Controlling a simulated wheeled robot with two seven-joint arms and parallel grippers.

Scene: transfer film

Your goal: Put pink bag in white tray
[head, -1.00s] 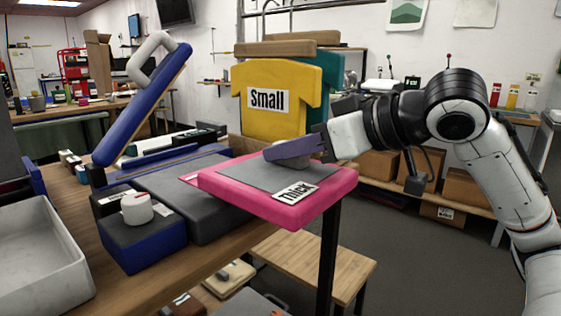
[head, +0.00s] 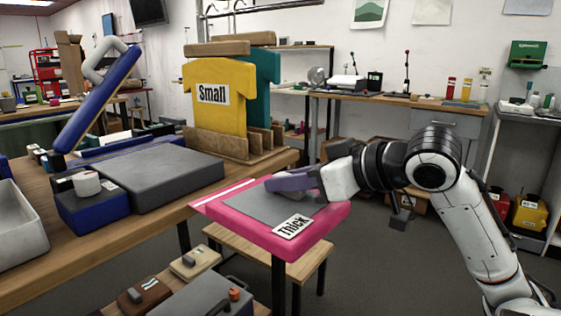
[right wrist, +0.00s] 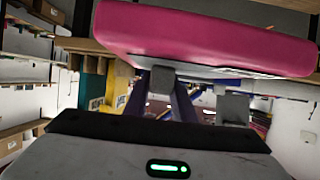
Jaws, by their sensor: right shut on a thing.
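The pink bag (head: 330,216), a flat pink slab with a grey top and a "Thick" label, is held roughly level in the head view, beyond the table's right edge. My right gripper (head: 290,182) is shut on a grey part on the bag's top. In the right wrist view the pink bag (right wrist: 200,38) fills the upper part, close to the fingers (right wrist: 190,100). The white tray (head: 30,222) is at the far left of the head view, cut off by the picture edge. My left gripper is not in view.
The wooden table (head: 110,258) holds a blue press (head: 98,98), a grey slab (head: 150,172) and a blue box with a white knob (head: 92,205). Yellow and teal shirt boards (head: 215,120) stand behind. A low wooden bench (head: 310,262) and dark post (head: 278,290) are below the bag.

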